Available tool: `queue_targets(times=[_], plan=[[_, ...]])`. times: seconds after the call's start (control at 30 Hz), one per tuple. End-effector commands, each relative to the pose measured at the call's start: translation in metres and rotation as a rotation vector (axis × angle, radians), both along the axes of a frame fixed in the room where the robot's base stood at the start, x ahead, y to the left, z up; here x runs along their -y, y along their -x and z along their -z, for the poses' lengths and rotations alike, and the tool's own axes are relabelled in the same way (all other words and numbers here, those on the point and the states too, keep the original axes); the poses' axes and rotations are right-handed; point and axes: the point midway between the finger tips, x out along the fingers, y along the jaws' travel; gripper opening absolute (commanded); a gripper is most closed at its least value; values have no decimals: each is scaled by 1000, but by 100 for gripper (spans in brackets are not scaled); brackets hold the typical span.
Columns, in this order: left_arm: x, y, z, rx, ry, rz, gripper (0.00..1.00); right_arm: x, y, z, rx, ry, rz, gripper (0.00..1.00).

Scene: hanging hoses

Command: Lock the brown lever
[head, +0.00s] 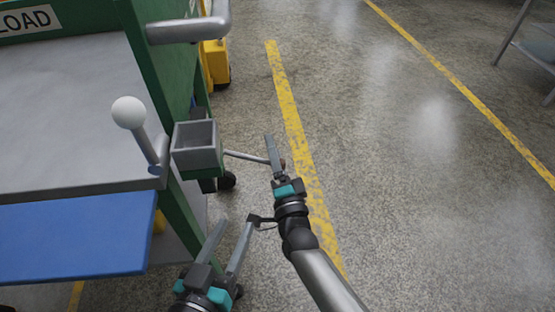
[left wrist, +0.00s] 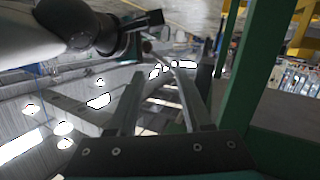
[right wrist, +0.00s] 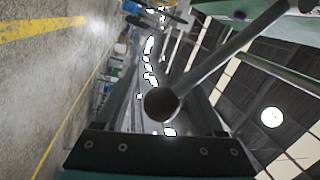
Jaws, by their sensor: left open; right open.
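The brown lever is a thin grey rod (head: 243,155) that sticks out from the green cart's side, right of a small grey bin, in the head view. Its dark brown round knob (right wrist: 161,104) shows large in the right wrist view, between the two fingers as seen there. My right gripper (head: 275,150) is open at the lever's outer end and hides most of the knob in the head view; I cannot tell whether a finger touches it. My left gripper (head: 235,226) is open and empty, lower and left, beside the cart's green leg.
A white-knobbed lever (head: 129,113) stands on the cart. The grey bin (head: 196,148), a grey handle bar (head: 188,30) and a blue panel (head: 78,236) are fixed near the cart's edge. Open floor with yellow lines (head: 285,95) lies to the right.

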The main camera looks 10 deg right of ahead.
Motion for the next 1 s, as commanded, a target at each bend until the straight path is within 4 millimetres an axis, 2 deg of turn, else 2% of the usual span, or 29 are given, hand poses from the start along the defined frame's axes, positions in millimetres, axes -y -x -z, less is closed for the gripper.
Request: queue_targets(times=[0.17, 0.37, 0.67, 0.9, 1.0], plan=[[-2, -3, 0, -28, -24, 1, 50, 1, 9, 1, -1, 1, 0, 71], [-10, -6, 6, -121, -83, 2, 50, 4, 31, 5, -3, 2, -1, 71], [-26, -5, 15, -279, -176, -4, 50, 10, 78, 13, -4, 1, -2, 71], [-38, 0, 21, -382, -232, -11, 50, 16, 125, 22, -6, 2, -2, 71], [-41, 1, 22, -401, -242, -13, 50, 17, 138, 25, -3, 1, -1, 71]])
